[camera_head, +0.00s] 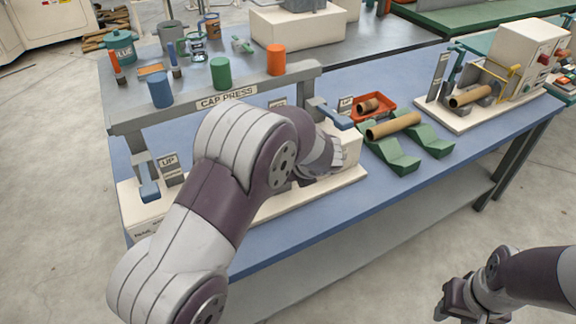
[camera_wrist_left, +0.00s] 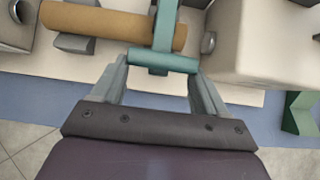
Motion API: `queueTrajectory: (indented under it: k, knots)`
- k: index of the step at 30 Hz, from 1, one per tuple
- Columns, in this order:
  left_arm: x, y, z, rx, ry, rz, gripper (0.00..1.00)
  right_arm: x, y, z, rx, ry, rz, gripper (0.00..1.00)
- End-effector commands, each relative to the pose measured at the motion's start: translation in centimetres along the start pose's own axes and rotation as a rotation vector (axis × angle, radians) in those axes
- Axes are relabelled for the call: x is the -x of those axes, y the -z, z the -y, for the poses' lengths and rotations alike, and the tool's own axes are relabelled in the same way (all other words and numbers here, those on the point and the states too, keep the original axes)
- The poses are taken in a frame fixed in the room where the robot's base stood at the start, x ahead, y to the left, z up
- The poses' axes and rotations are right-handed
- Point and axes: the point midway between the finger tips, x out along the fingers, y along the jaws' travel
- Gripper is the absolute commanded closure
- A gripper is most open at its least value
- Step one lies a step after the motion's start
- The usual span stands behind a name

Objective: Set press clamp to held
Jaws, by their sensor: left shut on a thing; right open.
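The cap press (camera_head: 227,97) stands on the blue table, with much of its middle hidden behind my left arm. In the left wrist view, the press clamp is a teal arm (camera_wrist_left: 165,25) crossing over a brown tube (camera_wrist_left: 105,27) and ending in a teal crossbar handle (camera_wrist_left: 163,62). My left gripper (camera_wrist_left: 161,68) is shut on this handle, with one finger at each end. My right gripper (camera_head: 452,303) is open and empty, low at the right over the floor, away from the table.
Blue levers stand at the press's left (camera_head: 149,190) and right (camera_head: 335,118) ends. Blue, green and orange cylinders (camera_head: 276,60) stand along its top bar. A green rack (camera_head: 402,160) holds a brown tube (camera_head: 394,126) to the right, near an orange tray (camera_head: 385,104). Another machine (camera_head: 530,55) stands further right.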

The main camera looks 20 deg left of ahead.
Motion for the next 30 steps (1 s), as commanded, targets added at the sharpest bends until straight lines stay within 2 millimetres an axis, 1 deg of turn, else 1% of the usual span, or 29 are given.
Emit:
queueTrajectory:
  k: [1,3,14,15,16,23,24,26,27,29,30]
  knots:
    - [-0.5,0.6,-0.1,-0.001,-0.005,-0.005,0.8,-0.4,-0.1,0.0,0.0,0.0,0.0,0.57]
    - [-0.7,0.9,-0.1,-0.002,-0.005,-0.006,0.8,-0.5,-0.1,0.0,0.0,0.0,0.0,0.57]
    - [-1.4,1.9,-0.3,-0.006,-0.009,-0.013,0.81,-0.9,-0.1,0.0,0.0,0.0,0.0,0.57]
    - [-1.4,1.9,-0.3,-0.006,-0.01,-0.013,0.94,-0.9,-0.1,0.0,0.0,0.0,0.0,0.57]
    - [-1.4,1.9,-0.3,-0.006,-0.01,-0.013,1.0,-0.9,-0.1,0.0,0.0,0.0,0.0,0.57]
    - [-1.3,1.6,-0.3,-0.004,-0.008,-0.009,1.0,-0.8,-0.1,0.0,0.0,0.0,0.0,0.57]
    - [-1.2,1.6,-0.2,-0.004,-0.008,-0.008,0.64,-0.8,-0.1,0.0,0.0,0.0,0.0,0.57]
    - [-1.2,1.5,-0.2,-0.003,-0.007,-0.007,0.44,-0.8,-0.1,0.0,0.0,0.0,0.0,0.57]
    - [-1.2,1.5,-0.2,-0.003,-0.006,-0.006,0.31,-0.8,-0.1,0.0,0.0,0.0,0.0,0.57]
    - [-1.1,1.4,-0.2,-0.002,-0.005,-0.005,0.11,-0.8,-0.1,0.0,0.0,0.0,0.0,0.57]
    - [-1.1,1.4,-0.1,-0.002,-0.004,-0.004,0.0,-0.8,-0.1,0.0,0.0,0.0,0.0,0.57]
